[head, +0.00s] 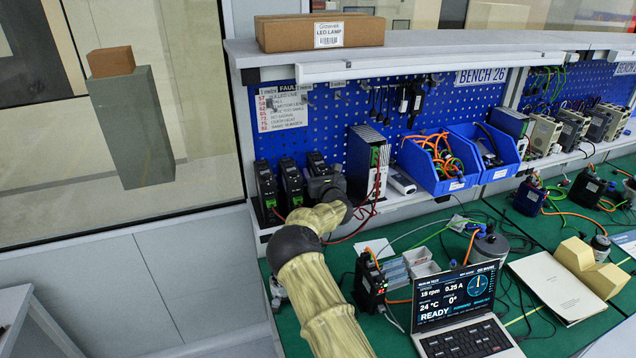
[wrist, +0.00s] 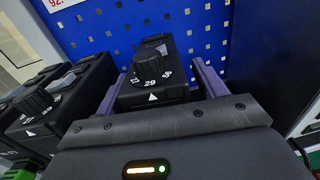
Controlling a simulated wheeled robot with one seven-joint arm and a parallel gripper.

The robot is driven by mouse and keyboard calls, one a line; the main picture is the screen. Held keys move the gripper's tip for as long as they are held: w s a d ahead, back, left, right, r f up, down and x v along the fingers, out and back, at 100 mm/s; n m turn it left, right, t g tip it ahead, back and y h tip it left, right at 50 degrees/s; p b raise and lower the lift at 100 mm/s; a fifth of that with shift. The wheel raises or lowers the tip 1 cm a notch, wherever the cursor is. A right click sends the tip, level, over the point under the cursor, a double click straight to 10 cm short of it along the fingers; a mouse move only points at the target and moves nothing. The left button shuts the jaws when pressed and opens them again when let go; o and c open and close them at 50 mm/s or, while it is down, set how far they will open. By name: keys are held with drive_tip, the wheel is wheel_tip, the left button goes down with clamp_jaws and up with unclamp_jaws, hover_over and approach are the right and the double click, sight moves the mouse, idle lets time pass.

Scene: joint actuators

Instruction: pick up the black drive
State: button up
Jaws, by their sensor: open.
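Black drives with knobs on top stand in a row on the shelf: a left one (head: 266,188), a middle one (head: 291,182) and a right one (head: 316,161). My gripper (wrist: 155,80) is open, with one purple finger on each side of a black drive marked 29 (wrist: 152,72). Whether the fingers touch it is not clear. In the head view my gripper (head: 325,186) is at the right drive and hides its lower part. Another black drive (wrist: 45,105) stands left of the fingers in the wrist view.
A blue pegboard (head: 330,120) rises close behind the drives. A taller dark unit (head: 368,160) stands just to the right, with a red cable. Blue bins (head: 437,178) are further right. A laptop (head: 460,310) and a small black device (head: 370,284) are on the green bench below.

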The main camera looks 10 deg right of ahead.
clamp_jaws()
drive_tip(key=shift+w+r, duration=0.1)
drive_tip(key=shift+r, duration=0.1)
idle(0.3)
drive_tip(key=shift+r, duration=0.15)
drive_tip(key=shift+r+b, duration=0.45)
drive_tip(key=shift+r, duration=0.15)
wheel_tip(320, 180, up, 8)
drive_tip(key=b, duration=0.3)
drive_tip(key=shift+r, duration=0.25)
